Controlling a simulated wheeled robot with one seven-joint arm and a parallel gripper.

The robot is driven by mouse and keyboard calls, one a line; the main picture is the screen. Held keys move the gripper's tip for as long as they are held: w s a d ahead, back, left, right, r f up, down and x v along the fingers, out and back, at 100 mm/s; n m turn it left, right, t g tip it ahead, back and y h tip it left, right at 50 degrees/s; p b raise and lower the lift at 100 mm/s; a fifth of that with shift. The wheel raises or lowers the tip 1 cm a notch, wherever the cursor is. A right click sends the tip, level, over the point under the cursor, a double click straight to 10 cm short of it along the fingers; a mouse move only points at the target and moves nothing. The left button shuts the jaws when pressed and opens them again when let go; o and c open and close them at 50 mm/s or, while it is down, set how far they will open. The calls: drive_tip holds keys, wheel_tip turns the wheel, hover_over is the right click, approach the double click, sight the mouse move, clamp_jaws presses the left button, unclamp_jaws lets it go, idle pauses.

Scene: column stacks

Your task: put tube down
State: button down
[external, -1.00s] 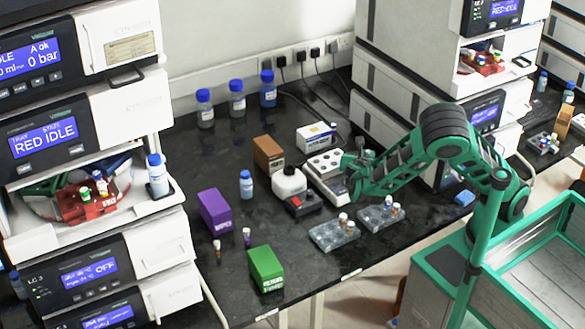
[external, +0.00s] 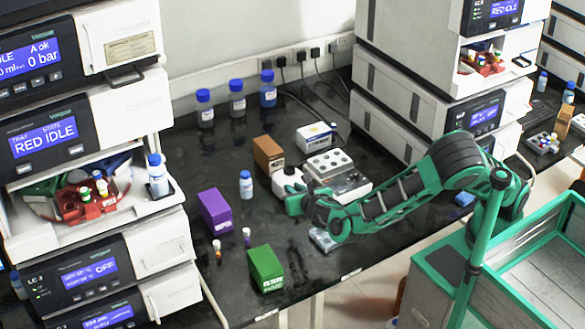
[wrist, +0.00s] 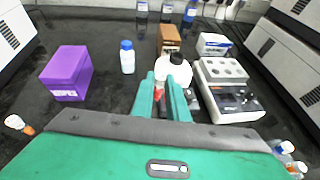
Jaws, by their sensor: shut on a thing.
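My gripper (external: 294,204) is over the bench in front of the white jug (external: 288,182), left of the white block device (external: 345,178). In the wrist view its two green fingers (wrist: 168,82) stand close together, shut on the tube. The tube is mostly hidden; a small reddish and dark patch shows between the fingers, and I cannot tell whether it is the tube or something behind. A clear rack (external: 322,240) shows partly under my arm.
A purple box (external: 215,210), green box (external: 266,268), blue-capped bottle (external: 246,185) and brown box (external: 268,154) stand around the bench. In the wrist view, capped vials (wrist: 286,150) show at the lower right.

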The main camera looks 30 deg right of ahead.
drive_tip(key=s+a+n+y, duration=0.2)
drive_tip(key=a+y, duration=0.1)
drive_tip(key=a, duration=0.5)
drive_tip(key=shift+s+d+f, duration=0.1)
drive_tip(key=shift+s+f, duration=0.05)
drive_tip(key=shift+f, duration=4.1)
drive_tip(key=c, duration=1.7)
unclamp_jaws()
drive_tip(key=shift+f, duration=0.1)
drive_tip(key=shift+c, duration=0.2)
drive_tip(key=v, duration=0.4)
drive_tip(key=shift+s, duration=0.3)
drive_tip(key=shift+s+r, duration=0.3)
drive_tip(key=shift+s, duration=0.05)
